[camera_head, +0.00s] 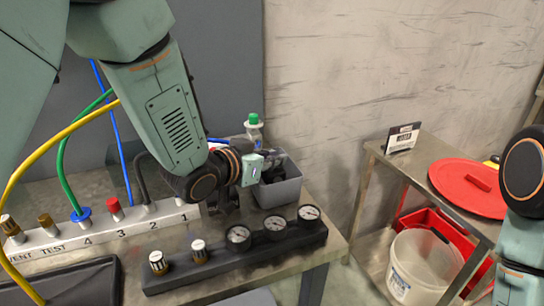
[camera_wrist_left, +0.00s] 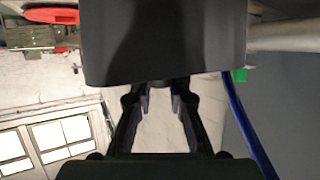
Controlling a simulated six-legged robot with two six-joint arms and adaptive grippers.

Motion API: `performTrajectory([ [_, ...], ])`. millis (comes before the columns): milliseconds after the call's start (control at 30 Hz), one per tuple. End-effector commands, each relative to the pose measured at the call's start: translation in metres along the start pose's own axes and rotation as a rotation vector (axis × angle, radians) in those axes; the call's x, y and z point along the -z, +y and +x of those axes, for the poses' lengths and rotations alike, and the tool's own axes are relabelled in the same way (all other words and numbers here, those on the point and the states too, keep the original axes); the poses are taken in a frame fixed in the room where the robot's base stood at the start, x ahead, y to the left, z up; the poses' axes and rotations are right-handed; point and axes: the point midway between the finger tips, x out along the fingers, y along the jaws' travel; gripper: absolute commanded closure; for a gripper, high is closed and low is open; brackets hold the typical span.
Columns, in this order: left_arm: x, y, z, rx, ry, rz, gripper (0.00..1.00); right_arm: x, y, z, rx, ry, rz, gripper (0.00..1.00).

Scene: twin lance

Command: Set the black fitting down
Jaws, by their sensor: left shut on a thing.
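My left gripper (camera_head: 238,188) is at the end of the arm that reaches down from the upper left, just left of the grey bin. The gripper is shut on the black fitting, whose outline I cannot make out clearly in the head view. A large dark block (camera_wrist_left: 165,40) fills the top of the wrist view at the fingertips; I cannot tell whether it is the fitting. My right gripper is out of view; only part of that arm shows at the right edge.
A grey bin (camera_head: 280,192) stands at the bench corner, with a green-capped bottle (camera_head: 254,130) behind it. A black bar with gauges (camera_head: 240,238) lies in front. A numbered manifold (camera_head: 105,232) with hoses is left.

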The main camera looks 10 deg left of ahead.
Motion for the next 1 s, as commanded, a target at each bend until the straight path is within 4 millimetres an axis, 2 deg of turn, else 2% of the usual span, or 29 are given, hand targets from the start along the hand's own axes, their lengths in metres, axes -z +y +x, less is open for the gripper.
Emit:
performTrajectory([
  [267,-0.005,0.000,0.002,0.000,0.001,0.000,1.00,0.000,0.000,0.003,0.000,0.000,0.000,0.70],
  [300,-0.005,0.000,0.002,0.000,0.000,0.000,0.82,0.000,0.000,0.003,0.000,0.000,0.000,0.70],
  [567,-0.005,0.000,0.002,0.000,0.000,0.000,0.61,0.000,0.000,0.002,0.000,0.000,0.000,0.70],
  [867,-0.004,0.000,0.001,0.000,0.000,0.000,0.61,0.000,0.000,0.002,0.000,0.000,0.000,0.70],
  [1000,0.010,0.000,-0.004,0.000,0.003,0.002,0.61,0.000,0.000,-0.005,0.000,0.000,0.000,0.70],
])
